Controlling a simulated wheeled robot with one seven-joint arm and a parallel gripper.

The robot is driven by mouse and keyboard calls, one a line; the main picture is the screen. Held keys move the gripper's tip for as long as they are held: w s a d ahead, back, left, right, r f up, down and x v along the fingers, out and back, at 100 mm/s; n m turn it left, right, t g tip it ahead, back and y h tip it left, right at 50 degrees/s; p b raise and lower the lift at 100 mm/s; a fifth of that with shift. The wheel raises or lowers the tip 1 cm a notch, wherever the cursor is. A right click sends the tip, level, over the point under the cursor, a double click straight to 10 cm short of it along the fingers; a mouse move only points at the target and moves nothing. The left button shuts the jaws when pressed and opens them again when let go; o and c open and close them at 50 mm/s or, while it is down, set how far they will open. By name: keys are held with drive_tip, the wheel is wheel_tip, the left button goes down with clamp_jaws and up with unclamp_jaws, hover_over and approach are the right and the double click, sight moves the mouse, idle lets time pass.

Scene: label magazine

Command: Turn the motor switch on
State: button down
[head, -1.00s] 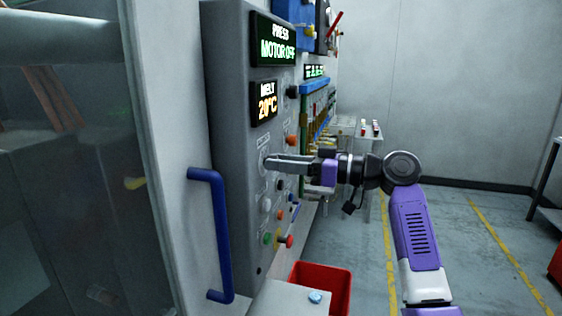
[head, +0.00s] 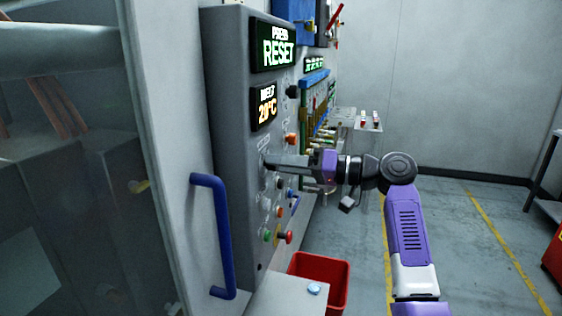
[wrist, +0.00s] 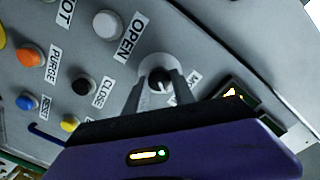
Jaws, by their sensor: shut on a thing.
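The motor switch (wrist: 160,80) is a dark knob with a pale mark on a round light plate, on the grey control panel (head: 232,120). Its label is partly hidden by a finger; only "MO" can be read. My gripper (wrist: 158,92) has its two fingers on either side of the knob and is shut on it. In the head view my gripper (head: 270,160) reaches the panel from the right, and its fingers hide the knob. The press display (head: 278,48) on the panel reads "PRESS RESET".
Close to the fingers are the white OPEN button (wrist: 107,25), black CLOSE button (wrist: 82,87), orange PURGE button (wrist: 29,56) and blue RESET button (wrist: 25,101). A blue handle (head: 222,235) sticks out left of the panel. A red bin (head: 322,275) stands below.

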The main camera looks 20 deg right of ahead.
drive_tip(key=shift+d, duration=0.1)
idle(0.3)
drive_tip(key=c, duration=1.1)
unclamp_jaws()
drive_tip(key=shift+o, duration=0.2)
drive_tip(key=b+v, duration=0.2)
drive_tip(key=v, duration=0.5)
drive_tip(key=shift+s+d, duration=0.25)
drive_tip(key=shift+d, duration=0.05)
